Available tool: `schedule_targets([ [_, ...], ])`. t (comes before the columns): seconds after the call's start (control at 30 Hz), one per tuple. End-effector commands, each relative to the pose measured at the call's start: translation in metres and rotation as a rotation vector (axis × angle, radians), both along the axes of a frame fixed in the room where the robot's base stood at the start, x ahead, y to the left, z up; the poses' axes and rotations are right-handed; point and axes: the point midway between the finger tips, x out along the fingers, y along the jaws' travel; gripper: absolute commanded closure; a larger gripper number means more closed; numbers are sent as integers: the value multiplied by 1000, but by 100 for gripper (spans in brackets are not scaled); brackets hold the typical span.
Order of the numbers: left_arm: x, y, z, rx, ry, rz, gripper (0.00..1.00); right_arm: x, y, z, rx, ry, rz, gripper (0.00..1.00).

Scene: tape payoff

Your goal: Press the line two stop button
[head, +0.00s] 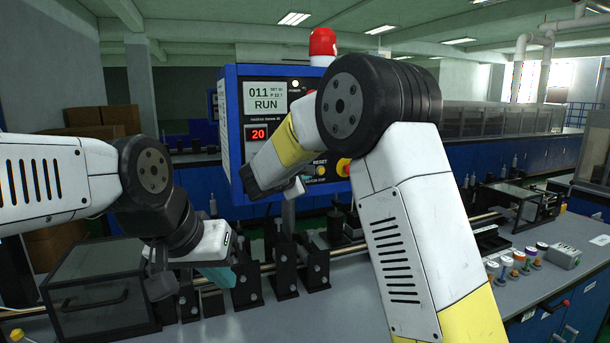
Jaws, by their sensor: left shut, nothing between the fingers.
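A blue control panel (230,120) with a screen reading "011 RUN" and a red "20" display stands behind the bench. A red button on a yellow ring (343,167) sits at its lower right, partly hidden by my right arm. No line number is readable. A yellow button (320,171) marked RESET is left of it. My left gripper (222,277), with teal fingers, is shut and empty low in front of the bench fixtures, apart from the panel. My right forearm crosses the panel; its grey-white end (296,187) is near the panel's lower edge, its fingers not clearly visible.
Black fixtures (282,270) and a rail line the bench. A dark clear-lidded box (100,290) stands at the left. Several coloured-top items (518,262) and a grey box (564,257) are at the right. A red beacon (322,42) tops the panel.

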Motion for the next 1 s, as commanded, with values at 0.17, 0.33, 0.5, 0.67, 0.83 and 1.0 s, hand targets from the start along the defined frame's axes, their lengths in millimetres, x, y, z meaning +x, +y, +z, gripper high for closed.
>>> schedule_targets([
  [0.17,0,0,0,0,0,0,100,0,0,0,0,0,0,100],
  [0.33,0,0,0,0,0,0,100,0,0,0,0,0,0,100],
  [0.5,0,0,0,0,0,0,100,1,0,0,0,0,0,100],
  [0.67,0,0,0,0,0,0,100,6,2,0,0,0,0,100],
  [0.83,0,0,0,0,0,0,100,8,3,0,0,0,0,100],
  [1.0,0,0,0,0,0,0,100,8,3,0,0,0,0,100],
])
